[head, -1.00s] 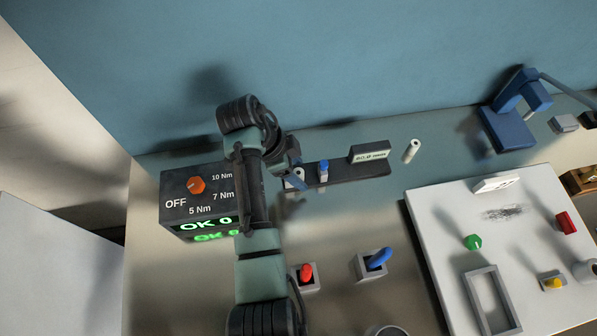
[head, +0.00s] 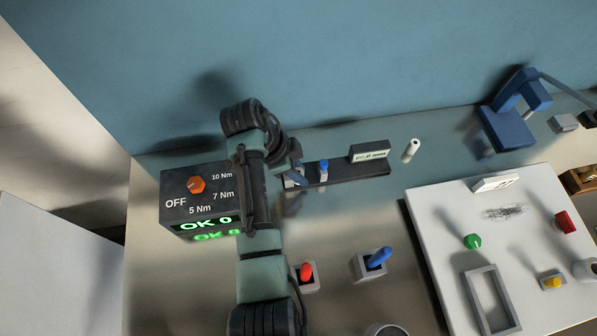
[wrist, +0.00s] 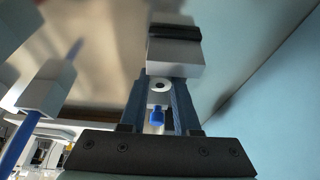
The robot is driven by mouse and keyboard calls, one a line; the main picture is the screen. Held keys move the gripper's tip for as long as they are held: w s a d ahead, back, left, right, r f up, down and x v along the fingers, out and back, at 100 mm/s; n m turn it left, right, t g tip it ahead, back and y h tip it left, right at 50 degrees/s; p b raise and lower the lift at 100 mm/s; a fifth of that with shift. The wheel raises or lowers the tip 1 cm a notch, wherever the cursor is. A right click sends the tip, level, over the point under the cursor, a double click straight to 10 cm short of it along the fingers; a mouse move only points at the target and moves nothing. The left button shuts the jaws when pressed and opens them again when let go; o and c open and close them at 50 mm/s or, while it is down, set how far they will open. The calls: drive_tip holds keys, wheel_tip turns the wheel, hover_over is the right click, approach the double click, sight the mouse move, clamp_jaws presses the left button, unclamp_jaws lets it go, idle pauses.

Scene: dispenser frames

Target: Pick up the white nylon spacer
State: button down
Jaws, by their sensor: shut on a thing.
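The white nylon spacer (wrist: 160,84) shows in the wrist view as a white ring with a dark hole. It sits between the two blue fingers of my gripper (wrist: 159,97), which are shut on it. In the head view my gripper (head: 297,178) is at the left end of the dark rack (head: 340,174), and the spacer is mostly hidden there. I cannot tell whether the spacer still touches the rack.
A blue-topped peg (head: 322,166) stands on the rack just right of my gripper, and a label block (head: 370,152) is farther right. A white cylinder (head: 411,150) stands beyond it. The torque box (head: 197,197) is close on the left; red (head: 306,272) and blue (head: 377,259) switches are in front.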

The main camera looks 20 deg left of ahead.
wheel_tip(320, 180, up, 28)
drive_tip(key=p, duration=1.5)
